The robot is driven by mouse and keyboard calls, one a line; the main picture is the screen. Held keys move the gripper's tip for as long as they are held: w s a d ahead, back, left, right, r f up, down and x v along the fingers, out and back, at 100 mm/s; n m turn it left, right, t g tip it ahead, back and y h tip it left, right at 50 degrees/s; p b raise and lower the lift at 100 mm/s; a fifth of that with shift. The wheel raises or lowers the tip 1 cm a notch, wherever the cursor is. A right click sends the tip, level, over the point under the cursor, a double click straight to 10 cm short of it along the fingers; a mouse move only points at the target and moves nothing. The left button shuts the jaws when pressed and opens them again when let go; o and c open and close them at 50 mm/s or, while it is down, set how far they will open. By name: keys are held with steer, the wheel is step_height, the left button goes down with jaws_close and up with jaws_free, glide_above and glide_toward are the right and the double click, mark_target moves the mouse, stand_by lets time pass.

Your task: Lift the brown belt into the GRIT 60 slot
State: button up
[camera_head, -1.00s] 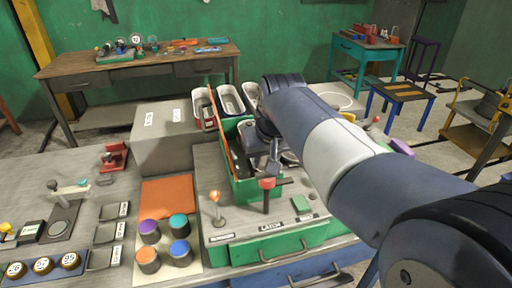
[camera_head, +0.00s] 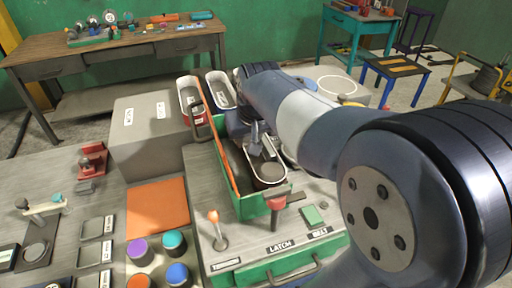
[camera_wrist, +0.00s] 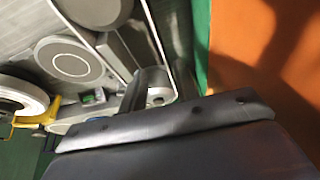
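My gripper (camera_head: 257,142) points down over the green machine housing (camera_head: 243,208), at a white-rimmed oval loop (camera_head: 282,180) with a dark brownish inside. I cannot single out the brown belt with certainty. Two white-rimmed oval slots (camera_head: 190,84) (camera_head: 222,78) stand behind the housing. The tags (camera_head: 129,117) on the grey block are too small to read, so GRIT 60 cannot be picked out.
An orange panel (camera_head: 216,118) runs along the housing's left side. A red-topped latch lever (camera_head: 276,204) and an orange-knobbed lever (camera_head: 216,230) stand in front. The grey block (camera_head: 150,150), orange mat (camera_head: 157,206) and coloured cylinders (camera_head: 174,240) are left. My arm hides much of the right.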

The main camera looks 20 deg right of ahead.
mark_target(244, 149)
steer(key=shift+a+p+x, duration=0.15)
steer(key=shift+p+x, duration=0.1)
steer(key=shift+x, duration=1.3)
steer(key=shift+a+p+x, duration=0.15)
steer(key=shift+p+x, duration=0.1)
steer(key=shift+x, duration=1.35)
steer(key=shift+w, duration=0.15)
jaws_close()
steer(key=shift+r, duration=0.1)
